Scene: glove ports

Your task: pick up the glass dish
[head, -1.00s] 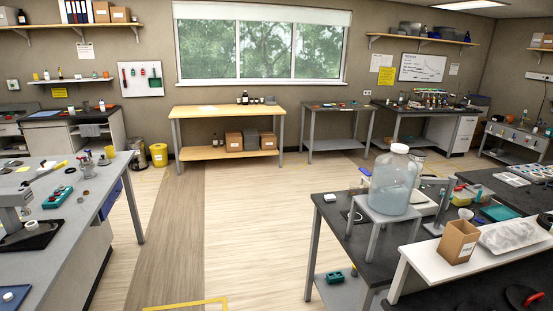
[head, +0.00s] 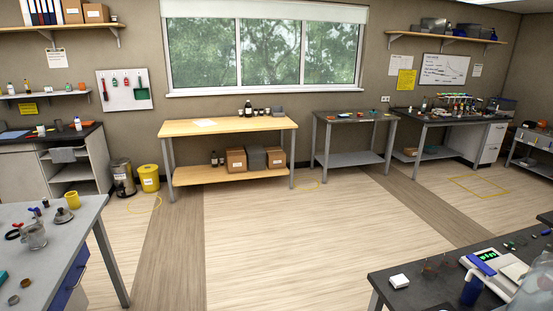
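I cannot make out a glass dish in the head view. A small clear glass vessel (head: 34,236) stands on the grey bench at the left, but I cannot tell that it is a dish. A large clear glass bottle (head: 537,290) is cut off at the lower right corner. Neither of my grippers is in view.
The grey bench (head: 75,222) is at the near left and a dark-topped table (head: 420,283) at the near right, with a scale (head: 498,266) on it. Open wooden floor (head: 265,250) lies between them. A wooden table (head: 228,126) stands under the window; a yellow bin (head: 149,178) is left of it.

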